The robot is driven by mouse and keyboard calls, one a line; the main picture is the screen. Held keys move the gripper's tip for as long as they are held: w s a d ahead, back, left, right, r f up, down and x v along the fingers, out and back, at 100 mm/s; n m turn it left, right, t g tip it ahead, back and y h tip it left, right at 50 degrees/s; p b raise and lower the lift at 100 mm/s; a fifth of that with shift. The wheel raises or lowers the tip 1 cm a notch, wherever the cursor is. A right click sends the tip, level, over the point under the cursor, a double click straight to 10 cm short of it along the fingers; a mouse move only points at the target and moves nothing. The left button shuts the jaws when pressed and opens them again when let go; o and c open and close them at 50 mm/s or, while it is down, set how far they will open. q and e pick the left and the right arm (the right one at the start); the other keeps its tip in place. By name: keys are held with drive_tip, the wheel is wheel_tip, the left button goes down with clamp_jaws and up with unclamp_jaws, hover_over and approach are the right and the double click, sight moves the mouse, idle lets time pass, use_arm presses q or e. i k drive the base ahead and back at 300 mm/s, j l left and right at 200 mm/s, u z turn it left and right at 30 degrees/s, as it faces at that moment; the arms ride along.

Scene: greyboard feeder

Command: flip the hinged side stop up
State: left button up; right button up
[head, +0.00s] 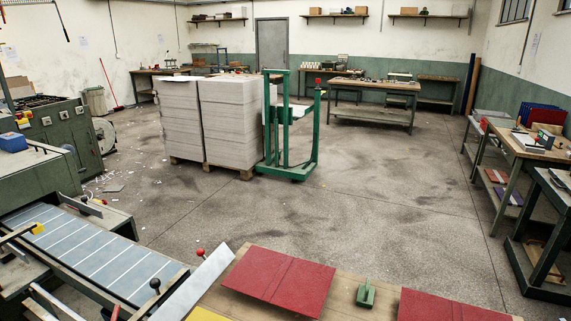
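The feeder (85,245) is at the lower left, with a sloping bed of grey panels divided by white lines. A light metal strip (197,288) lies along its near right side, with a red-knobbed lever (200,253) by its upper part. A black knob (155,284) stands on the bed's lower edge. A yellow block (37,229) sits on a bar at the left of the bed. I cannot tell which of these parts is the hinged side stop, or whether it is up or down. Neither gripper is in view.
A board table (345,313) at the front holds red covers (280,280) and a green tool (366,294). Pallet stacks (228,115) and a green lift truck (291,130) stand mid-room. Benches (525,150) line the right. The floor between is mostly clear, with paper scraps at left.

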sight(177, 306)
drive_tip(key=i+j, duration=0.15)
drive_tip(key=j, duration=0.8)
drive_tip(key=i+j+z, duration=0.1)
drive_tip(key=j, duration=0.85)
drive_tip(key=i+j, duration=0.1)
drive_tip(key=j, duration=0.85)
drive_tip(key=i+j, duration=0.1)
drive_tip(key=j, duration=0.85)
drive_tip(key=i+z, duration=0.05)
